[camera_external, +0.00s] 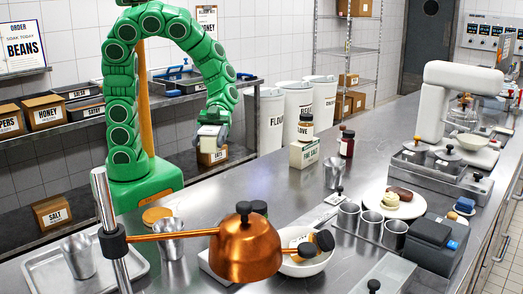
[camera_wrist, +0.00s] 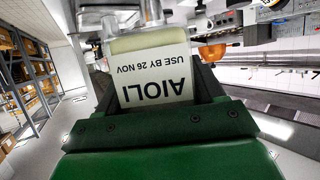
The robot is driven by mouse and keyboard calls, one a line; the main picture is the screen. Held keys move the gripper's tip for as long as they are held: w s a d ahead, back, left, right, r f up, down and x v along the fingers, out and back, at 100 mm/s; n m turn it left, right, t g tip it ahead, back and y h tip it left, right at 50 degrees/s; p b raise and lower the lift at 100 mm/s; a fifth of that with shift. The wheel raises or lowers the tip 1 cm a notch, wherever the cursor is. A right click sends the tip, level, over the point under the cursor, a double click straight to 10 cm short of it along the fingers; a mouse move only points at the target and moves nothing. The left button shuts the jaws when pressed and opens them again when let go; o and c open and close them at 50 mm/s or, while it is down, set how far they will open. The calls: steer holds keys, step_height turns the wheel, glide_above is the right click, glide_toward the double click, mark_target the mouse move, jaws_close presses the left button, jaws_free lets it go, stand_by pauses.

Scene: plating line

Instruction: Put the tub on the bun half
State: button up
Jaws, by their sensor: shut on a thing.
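My gripper (camera_external: 214,122) is shut on a pale tub (camera_wrist: 150,72). The tub's white label reads AIOLI, USE BY 26 NOV, and is upside down in the wrist view. The dark green fingers sit at both sides of the tub.
A steel tray (camera_external: 138,272) with a metal cup, a copper dome (camera_external: 246,250) on a stand and a white bowl (camera_external: 310,268) fill the front. A plate with food (camera_external: 417,208) and metal cups stand right. A labelled box (camera_external: 304,154) with a jar stands mid-counter.

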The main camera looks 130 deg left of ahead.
steer(key=s+d+m+g+h, duration=0.2)
steer(key=s+d+m+g, duration=0.55)
steer(key=s+d, duration=0.8)
glide_above(152, 214)
steer(key=s, duration=0.1)
steer(key=shift+n+h, duration=0.25)
steer(key=shift+h, duration=0.05)
steer(key=f, duration=0.7)
steer(key=shift+s+a+f, duration=0.15)
steer(key=shift+s+f, duration=0.05)
steer(key=shift+f, duration=0.05)
steer(key=shift+w+f, duration=0.45)
steer(key=shift+f, duration=0.1)
steer(key=shift+w+f, duration=0.1)
steer(key=shift+w+f, duration=0.1)
steer(key=shift+f, duration=1.55)
steer(key=shift+f, duration=0.1)
